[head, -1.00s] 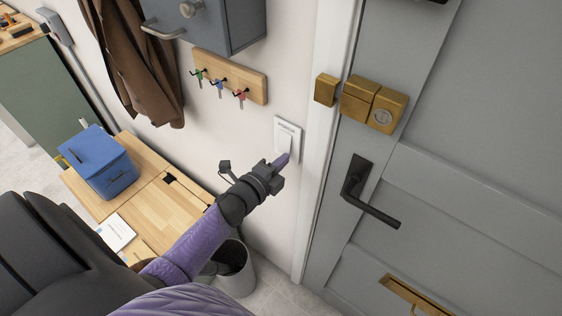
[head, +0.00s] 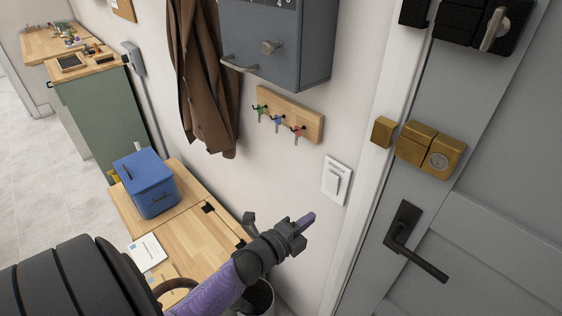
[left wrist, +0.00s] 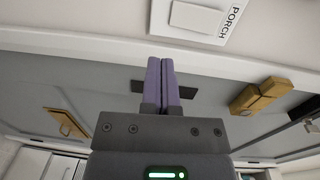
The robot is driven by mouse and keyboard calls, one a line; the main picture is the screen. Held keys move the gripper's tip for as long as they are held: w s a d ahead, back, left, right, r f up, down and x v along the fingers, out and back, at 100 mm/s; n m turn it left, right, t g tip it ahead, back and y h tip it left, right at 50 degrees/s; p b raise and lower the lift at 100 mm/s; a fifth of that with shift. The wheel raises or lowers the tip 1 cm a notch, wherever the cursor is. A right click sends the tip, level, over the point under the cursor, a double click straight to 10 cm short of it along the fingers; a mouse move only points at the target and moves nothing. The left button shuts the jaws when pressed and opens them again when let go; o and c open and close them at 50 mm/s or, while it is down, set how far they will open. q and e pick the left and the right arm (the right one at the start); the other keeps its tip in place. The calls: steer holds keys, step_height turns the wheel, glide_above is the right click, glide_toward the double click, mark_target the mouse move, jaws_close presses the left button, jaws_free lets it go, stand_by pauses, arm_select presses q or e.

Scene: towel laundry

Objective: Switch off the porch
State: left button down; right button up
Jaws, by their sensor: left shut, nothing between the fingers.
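The white porch light switch (head: 336,181) is on the wall left of the door frame in the head view. In the left wrist view the switch plate (left wrist: 199,20) is at the top, with the label PORCH beside its rocker. My left gripper (head: 308,219) is shut and empty, with purple fingers together. It is below and left of the switch in the head view, apart from it. The closed fingers also show in the left wrist view (left wrist: 161,80), below the plate. My right gripper is in neither view.
The grey door (head: 500,220) has a black handle (head: 411,243) and a brass lock (head: 429,150) right of the switch. A key rack (head: 290,114) and grey wall box (head: 278,45) are above left. A wooden bench (head: 195,240) holds a blue box (head: 146,183). A bin (head: 262,298) stands below.

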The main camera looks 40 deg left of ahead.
arm_select(q)
steer(key=s+f, duration=0.1)
steer(key=s, duration=0.5)
steer(key=shift+s+a, duration=0.2)
steer(key=shift+a, duration=0.15)
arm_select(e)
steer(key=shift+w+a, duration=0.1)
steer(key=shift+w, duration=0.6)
